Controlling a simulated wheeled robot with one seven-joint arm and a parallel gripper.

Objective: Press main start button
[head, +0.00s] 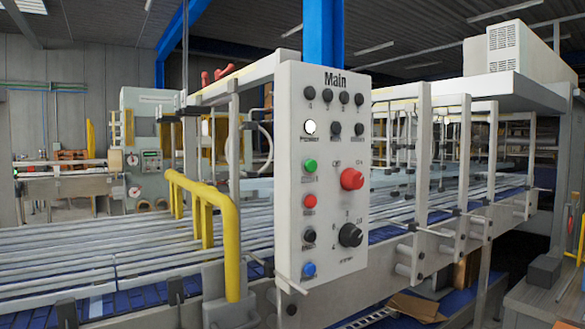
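A white control panel (329,122) headed "Main" stands upright in the middle of the head view. Several dark round lights or buttons run along its top. Below them is a white lit round one (310,128). A green button (310,166) sits on the left side, above a red button (309,201), a black button (309,235) and a blue button (309,269). A large red knob (352,179) and a black rotary knob (350,235) are on the right side. The small labels are too blurred to read surely. My gripper is not in view.
A yellow guard rail (231,250) stands left of the panel. A conveyor of rails and blue belt (85,262) runs behind it. White posts (459,150) stand to the right. A flat cardboard piece (413,306) lies low at the right.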

